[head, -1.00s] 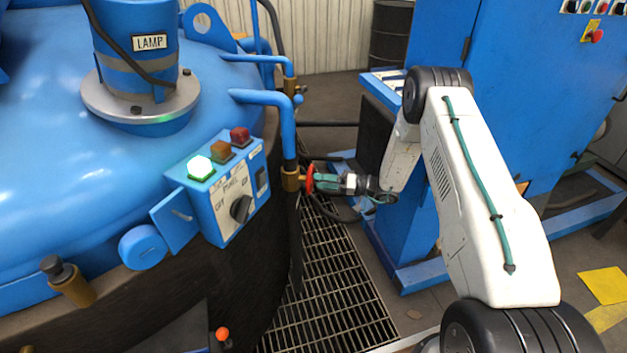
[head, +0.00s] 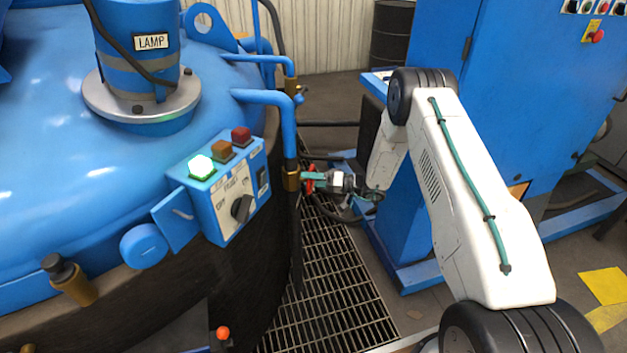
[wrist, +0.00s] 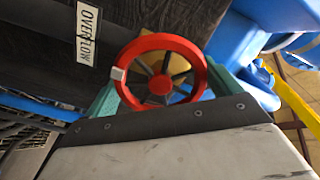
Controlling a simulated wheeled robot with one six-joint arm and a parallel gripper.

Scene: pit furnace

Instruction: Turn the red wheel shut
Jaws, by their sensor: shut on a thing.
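The red wheel (wrist: 161,86) fills the middle of the wrist view. It has dark spokes, a red hub and a white mark on its left rim. In the head view the wheel (head: 309,180) shows edge-on at the brass valve (head: 291,180) on the blue pipe. My gripper (wrist: 158,98) has its green fingers on the left and right of the wheel's rim and is shut on it. In the head view my gripper (head: 322,181) reaches the wheel from the right. The finger contacts are partly hidden behind the rim.
A control box (head: 222,195) with a lit green lamp and a black knob is left of the wheel. An "OVERFLOW" label (wrist: 89,34) is beside the wheel. A blue cabinet (head: 520,110) stands close behind my arm. Floor grating (head: 330,290) lies below.

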